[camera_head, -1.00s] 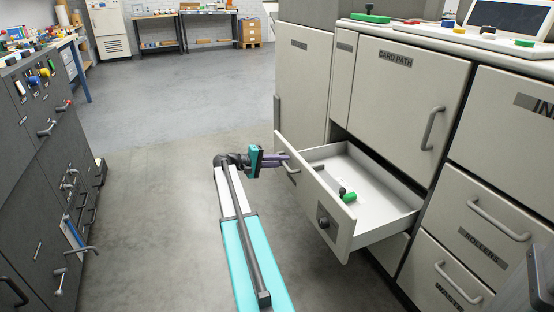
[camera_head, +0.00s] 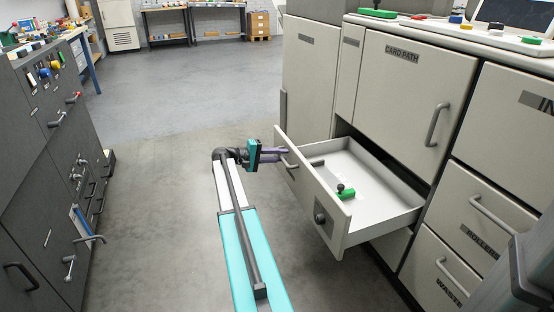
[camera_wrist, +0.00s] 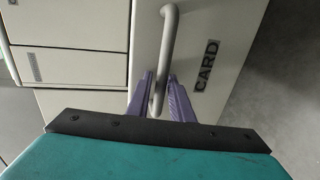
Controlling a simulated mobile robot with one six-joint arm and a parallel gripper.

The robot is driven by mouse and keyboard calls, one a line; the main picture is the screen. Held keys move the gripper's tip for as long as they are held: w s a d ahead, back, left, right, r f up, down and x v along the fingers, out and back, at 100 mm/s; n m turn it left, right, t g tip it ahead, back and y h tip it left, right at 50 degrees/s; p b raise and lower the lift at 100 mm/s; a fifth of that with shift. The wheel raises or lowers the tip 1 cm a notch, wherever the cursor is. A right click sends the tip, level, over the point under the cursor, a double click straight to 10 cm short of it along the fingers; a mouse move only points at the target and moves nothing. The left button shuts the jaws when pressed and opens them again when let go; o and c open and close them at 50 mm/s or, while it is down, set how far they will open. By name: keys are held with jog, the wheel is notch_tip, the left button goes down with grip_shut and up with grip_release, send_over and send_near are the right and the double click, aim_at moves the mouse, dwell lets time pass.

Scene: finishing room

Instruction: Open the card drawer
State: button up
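The card drawer (camera_head: 333,232) stands well out from the pale cabinet, its white inside showing. In the wrist view the front is labelled CARD (camera_wrist: 206,66). My gripper (camera_head: 283,151), with purple fingers, is at the handle. In the wrist view the fingers (camera_wrist: 160,98) are closed in on both sides of the handle (camera_wrist: 168,40); their tips are partly hidden behind it.
The CARD PATH door (camera_head: 400,100) above is shut. The ROLLERS drawer (camera_head: 470,215) and WASTE drawer (camera_head: 435,275) to the right are shut. A dark cabinet (camera_head: 50,190) with handles stands at left. The floor (camera_head: 150,180) between is clear.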

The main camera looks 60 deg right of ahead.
jog(key=shift+a, duration=0.1)
jog(key=p+v, duration=0.3)
jog(key=v, duration=1)
jog(key=shift+w+a, duration=0.15)
jog(key=shift+a, duration=0.15)
jog(key=shift+r, duration=0.1)
